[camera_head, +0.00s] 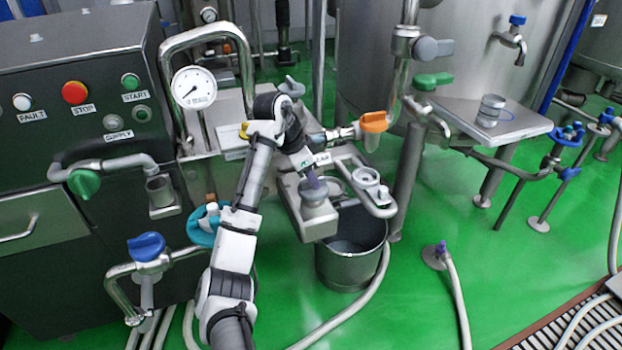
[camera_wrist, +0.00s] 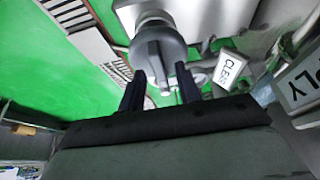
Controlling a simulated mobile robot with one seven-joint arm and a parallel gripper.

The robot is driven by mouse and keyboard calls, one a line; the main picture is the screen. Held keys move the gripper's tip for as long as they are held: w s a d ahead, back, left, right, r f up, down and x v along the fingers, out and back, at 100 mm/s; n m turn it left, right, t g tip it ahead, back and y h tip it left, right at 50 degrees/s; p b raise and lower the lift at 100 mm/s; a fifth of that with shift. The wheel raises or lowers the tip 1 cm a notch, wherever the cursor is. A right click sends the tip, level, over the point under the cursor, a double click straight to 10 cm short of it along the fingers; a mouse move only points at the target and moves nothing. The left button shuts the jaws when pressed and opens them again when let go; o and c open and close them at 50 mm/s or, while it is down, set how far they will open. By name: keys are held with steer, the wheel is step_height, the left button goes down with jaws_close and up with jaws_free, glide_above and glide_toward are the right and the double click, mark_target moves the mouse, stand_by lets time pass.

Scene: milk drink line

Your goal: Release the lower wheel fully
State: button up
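A grey round knob with a raised ridge (camera_wrist: 158,50) shows just beyond my fingertips in the wrist view. In the head view the grey knob (camera_head: 314,196) sits on a metal housing (camera_head: 318,228) below my gripper (camera_head: 308,178). My gripper (camera_wrist: 160,75) has its two dark fingers apart, one on each side of the ridge, with a visible gap; I cannot tell whether they touch the knob. A teal wheel (camera_head: 203,228) shows left of my arm, partly hidden by it. I cannot tell which part is the lower wheel.
A metal bucket (camera_head: 345,262) stands on the green floor below the housing. An orange valve handle (camera_head: 374,122) is above right. A blue valve handle (camera_head: 146,247) is lower left. A plate marked CLE (camera_wrist: 230,70) is near my right finger. Hoses (camera_head: 458,300) lie on the floor.

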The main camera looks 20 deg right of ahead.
steer(key=shift+d+f, duration=0.15)
steer(key=shift+f, duration=0.2)
steer(key=shift+c, duration=0.3)
jaws_close()
